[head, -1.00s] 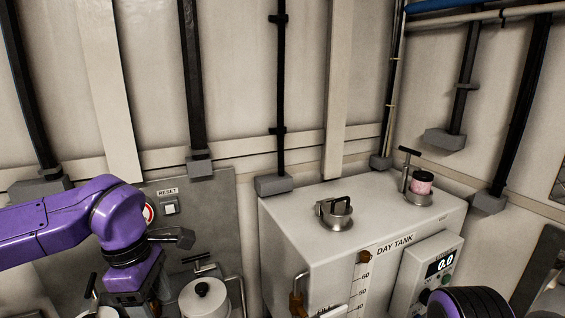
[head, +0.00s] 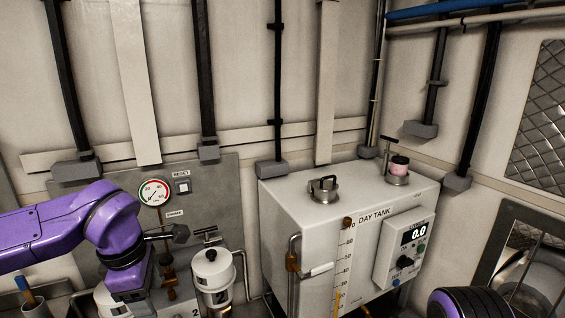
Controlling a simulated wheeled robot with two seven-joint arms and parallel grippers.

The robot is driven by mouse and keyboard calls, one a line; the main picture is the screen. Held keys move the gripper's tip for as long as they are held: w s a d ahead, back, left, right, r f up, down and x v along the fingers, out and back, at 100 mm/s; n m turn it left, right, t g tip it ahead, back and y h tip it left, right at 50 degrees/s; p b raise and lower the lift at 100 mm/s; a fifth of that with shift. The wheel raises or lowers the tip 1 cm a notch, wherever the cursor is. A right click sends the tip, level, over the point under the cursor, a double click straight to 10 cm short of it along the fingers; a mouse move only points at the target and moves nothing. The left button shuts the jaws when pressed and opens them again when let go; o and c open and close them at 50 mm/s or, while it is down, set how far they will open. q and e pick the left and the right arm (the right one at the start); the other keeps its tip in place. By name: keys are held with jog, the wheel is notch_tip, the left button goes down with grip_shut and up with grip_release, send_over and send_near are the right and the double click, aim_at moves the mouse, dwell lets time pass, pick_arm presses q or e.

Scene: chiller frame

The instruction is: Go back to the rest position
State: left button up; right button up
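My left arm comes in from the left, its purple wrist bent downward in front of the grey wall panel. My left gripper (head: 129,294) points down at the lower left, over the white equipment there. Its fingers cannot be made out, so I cannot see whether it is open or holds anything. Of my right arm only a dark ribbed, purple-edged part shows at the bottom right; my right gripper is not in view.
A pressure gauge (head: 154,192) and reset button (head: 183,187) are on the panel. A white canister (head: 213,272) stands right of my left gripper.

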pick_arm(q)
jog(key=w+a+f+t+y, duration=0.2)
jog(key=f+y, duration=0.1)
jog(key=f, duration=0.3)
jog(key=w+a+f+t+y, duration=0.2)
jog(key=f, duration=0.4)
jog(key=s+f+m+t+b, duration=0.1)
jog(key=s+f+m, duration=0.1)
jog(key=f, duration=0.4)
jog(key=s+f+m, duration=0.2)
jog(key=f+m, duration=0.1)
jog(key=f, duration=0.4)
jog(key=s+a+f+m+g, duration=0.1)
jog(key=s+f+m, duration=0.3)
jog(key=s+f, duration=0.4)
jog(key=s+a+f+m+g+h+b, duration=0.1)
jog(key=s+f+m, duration=0.4)
jog(key=s, duration=1.1)
notch_tip(320, 180, down, 4)
jog(key=shift+s+r+g, duration=0.15)
jog(key=shift+g, duration=0.65)
